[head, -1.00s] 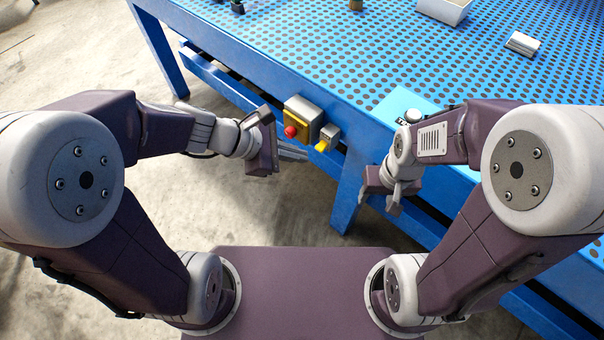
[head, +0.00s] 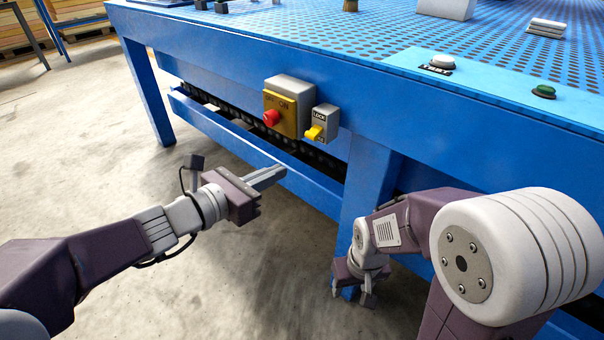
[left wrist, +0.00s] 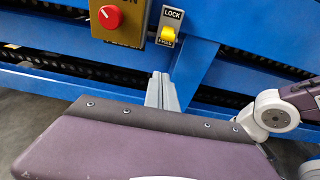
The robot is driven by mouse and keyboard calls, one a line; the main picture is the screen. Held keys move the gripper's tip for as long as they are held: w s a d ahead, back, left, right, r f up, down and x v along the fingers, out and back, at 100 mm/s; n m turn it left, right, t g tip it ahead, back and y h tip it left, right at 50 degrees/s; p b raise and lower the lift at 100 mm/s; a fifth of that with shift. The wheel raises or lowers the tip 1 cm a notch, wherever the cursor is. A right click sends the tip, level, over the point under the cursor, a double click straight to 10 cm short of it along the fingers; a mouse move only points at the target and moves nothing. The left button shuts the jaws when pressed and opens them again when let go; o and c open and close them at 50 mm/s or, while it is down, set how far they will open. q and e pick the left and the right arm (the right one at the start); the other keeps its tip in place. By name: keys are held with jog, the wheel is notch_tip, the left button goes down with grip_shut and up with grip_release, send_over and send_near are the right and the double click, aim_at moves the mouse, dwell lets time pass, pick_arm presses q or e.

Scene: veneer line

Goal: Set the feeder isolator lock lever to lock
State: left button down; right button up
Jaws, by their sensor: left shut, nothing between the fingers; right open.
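The lock lever is a yellow handle (head: 315,132) on a small grey box (head: 325,120) marked LOCK at its top; a lower label is partly hidden by the handle. The handle sits low on the box, and it also shows in the left wrist view (left wrist: 168,35). Left of it is a yellow isolator box with a red knob (head: 271,118). My left gripper (head: 283,171) is shut and empty, below and left of the lever, apart from it. It points toward the table rail. My right gripper (head: 354,292) is open and hangs low by the table leg.
The blue perforated table (head: 450,110) carries both boxes on its front beam. A white button (head: 442,61) and a green button (head: 544,91) sit on its top panel. A lower rail (head: 230,135) runs beneath. Bare floor lies at the left.

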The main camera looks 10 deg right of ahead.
aim_at(314, 133)
pick_arm(q)
jog(key=shift+f, duration=0.2)
jog(key=shift+d, duration=0.1)
jog(key=f+b+x, duration=0.1)
jog(key=b+x, duration=0.3)
jog(key=x, duration=0.5)
notch_tip(314, 133, up, 5)
jog(key=shift+w+f+p, duration=0.15)
jog(key=shift+p, duration=0.4)
